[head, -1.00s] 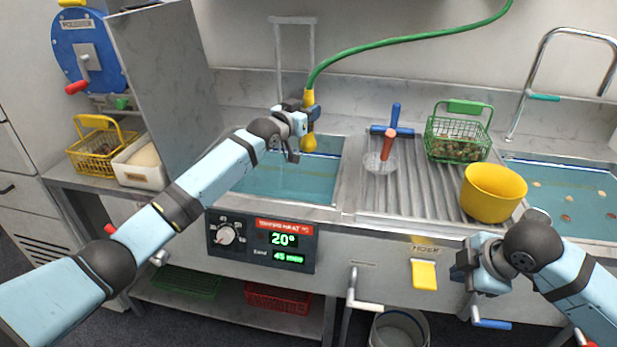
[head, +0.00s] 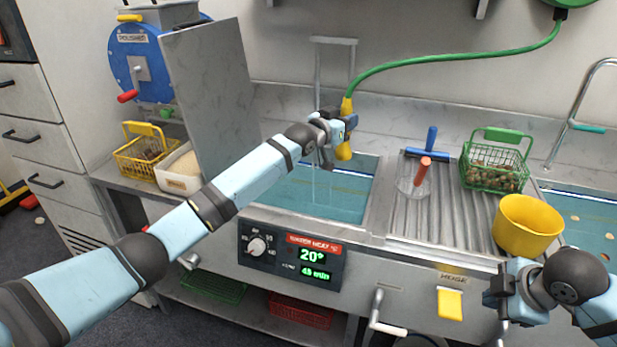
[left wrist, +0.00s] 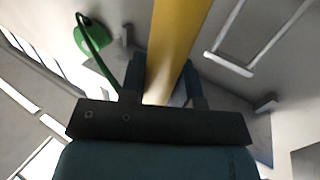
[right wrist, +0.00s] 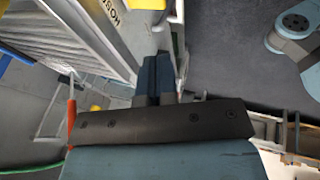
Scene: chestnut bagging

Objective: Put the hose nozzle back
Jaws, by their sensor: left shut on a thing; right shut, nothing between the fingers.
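The yellow hose nozzle (head: 344,151) hangs roughly upright over the left water basin (head: 310,199). My left gripper (head: 339,128) is shut around it. The nozzle also fills the gap between the fingers in the left wrist view (left wrist: 177,40). The green hose (head: 440,59) runs from its top to a green reel (head: 566,2) on the wall at upper right. The reel also shows in the left wrist view (left wrist: 92,38). My right gripper (head: 497,294) is shut and empty in front of the counter; its closed fingers show in the right wrist view (right wrist: 157,80).
A yellow flap (head: 450,304) under a HOSE label is on the counter front. On the ribbed drainboard (head: 437,215) are a red-handled skimmer (head: 421,174), a blue-handled tool (head: 430,140), a green basket (head: 494,178) and a yellow bucket (head: 526,227). A grey panel (head: 212,95) stands left of the basin.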

